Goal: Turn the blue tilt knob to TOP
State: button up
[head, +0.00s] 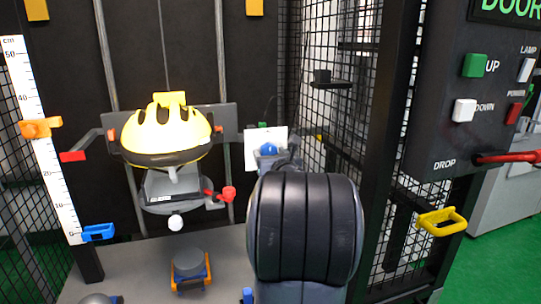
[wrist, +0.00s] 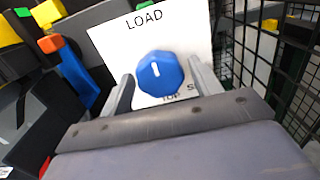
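The blue tilt knob (wrist: 160,73) sits on a white plate (wrist: 106,42) with LOAD printed above it. TOP and a partly hidden label starting with S show below. The knob's white mark points up, slightly left, toward LOAD. My gripper (wrist: 160,69) is open, with one finger on each side of the knob. I cannot tell whether either finger touches it. In the head view the knob (head: 269,149) and plate (head: 251,152) show just beyond my gripper, which is mostly hidden behind my dark arm.
A yellow helmet (head: 166,133) on a carriage hangs left of the knob. A red knob (head: 228,193) is below and beside it. A black mesh cage wall (head: 322,100) stands close on the right. A control panel (head: 448,130) with UP, DOWN and DROP is further right.

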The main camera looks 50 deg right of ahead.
jog(key=c, duration=0.7)
